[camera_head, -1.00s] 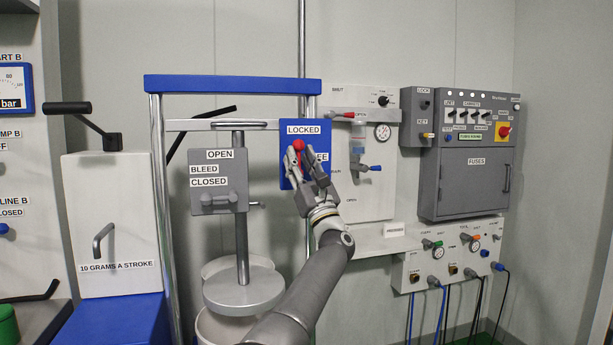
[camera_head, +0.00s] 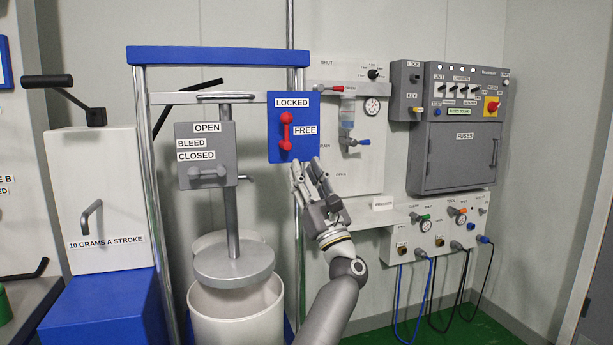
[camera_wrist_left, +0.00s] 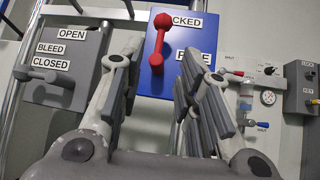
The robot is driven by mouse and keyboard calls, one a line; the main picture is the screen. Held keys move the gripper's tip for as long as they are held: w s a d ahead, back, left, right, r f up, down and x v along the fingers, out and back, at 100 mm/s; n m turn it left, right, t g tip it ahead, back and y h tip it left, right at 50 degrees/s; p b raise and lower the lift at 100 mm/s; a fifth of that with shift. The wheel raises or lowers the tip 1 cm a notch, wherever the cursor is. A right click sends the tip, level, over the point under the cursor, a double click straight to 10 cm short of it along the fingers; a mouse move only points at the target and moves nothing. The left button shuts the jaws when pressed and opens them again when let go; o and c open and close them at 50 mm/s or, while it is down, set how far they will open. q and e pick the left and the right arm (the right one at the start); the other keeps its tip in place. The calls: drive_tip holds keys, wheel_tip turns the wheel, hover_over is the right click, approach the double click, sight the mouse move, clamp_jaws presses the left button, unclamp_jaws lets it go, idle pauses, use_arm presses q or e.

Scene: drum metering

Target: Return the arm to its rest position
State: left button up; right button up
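My left gripper (camera_head: 309,180) is open and empty in the head view, just below the blue LOCKED/FREE plate (camera_head: 278,150). The red handle (camera_head: 286,132) on that plate stands upright, with its upper end near the LOCKED label. In the left wrist view, the red handle (camera_wrist_left: 159,42) shows beyond and between the two spread fingers (camera_wrist_left: 150,95), apart from them. My right gripper is in neither view.
A grey BLEED plate with a lever (camera_head: 207,173) is left of the blue plate. A round grey follower disc (camera_head: 234,262) hangs over a white drum (camera_head: 236,312). A grey fuse cabinet (camera_head: 457,157) and a connector panel (camera_head: 440,228) with hanging cables are to the right.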

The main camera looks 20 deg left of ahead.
use_arm(q)
drive_tip(key=shift+d+f, duration=0.1)
